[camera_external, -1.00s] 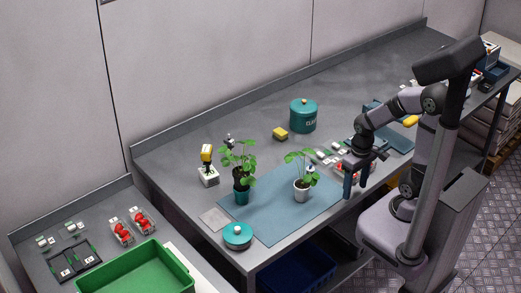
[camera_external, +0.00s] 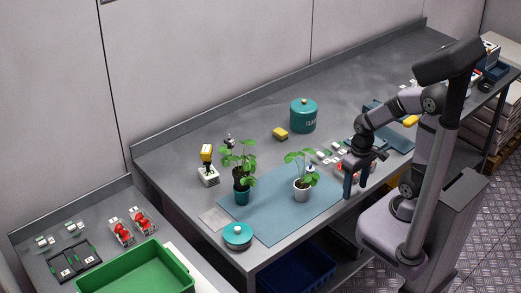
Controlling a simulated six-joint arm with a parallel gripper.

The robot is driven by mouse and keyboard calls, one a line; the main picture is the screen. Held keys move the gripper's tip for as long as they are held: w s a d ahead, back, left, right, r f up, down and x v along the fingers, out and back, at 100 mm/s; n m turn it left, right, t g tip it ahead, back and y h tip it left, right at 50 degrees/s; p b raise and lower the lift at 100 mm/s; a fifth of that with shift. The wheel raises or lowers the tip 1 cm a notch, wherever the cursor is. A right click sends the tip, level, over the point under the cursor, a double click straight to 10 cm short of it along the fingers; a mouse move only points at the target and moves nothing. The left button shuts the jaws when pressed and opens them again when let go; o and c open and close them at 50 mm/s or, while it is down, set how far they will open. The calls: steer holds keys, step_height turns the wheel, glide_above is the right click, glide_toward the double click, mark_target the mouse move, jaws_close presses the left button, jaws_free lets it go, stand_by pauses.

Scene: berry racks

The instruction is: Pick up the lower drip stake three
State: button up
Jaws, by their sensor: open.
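My gripper (camera_external: 357,187) is open and points down near the front edge of the bench, to the right of the potted plant in the white pot (camera_external: 301,192). Several small white, green and red items lie by the gripper, and the arm partly hides them. I cannot tell which of them is the lower drip stake three; they are too small to make out. Nothing shows between the fingers.
A blue-green mat (camera_external: 275,222) lies under the white pot, with a plant in a green pot (camera_external: 241,196) at its left. A teal canister (camera_external: 303,116), a yellow sponge (camera_external: 280,133) and a round teal lidded jar (camera_external: 237,236) stand around. A green bin (camera_external: 150,270) is at lower left.

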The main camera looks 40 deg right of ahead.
mark_target(234, 141)
steer(key=c, duration=0.4)
steer(key=shift+c, duration=0.2)
steer(key=shift+r, duration=0.1)
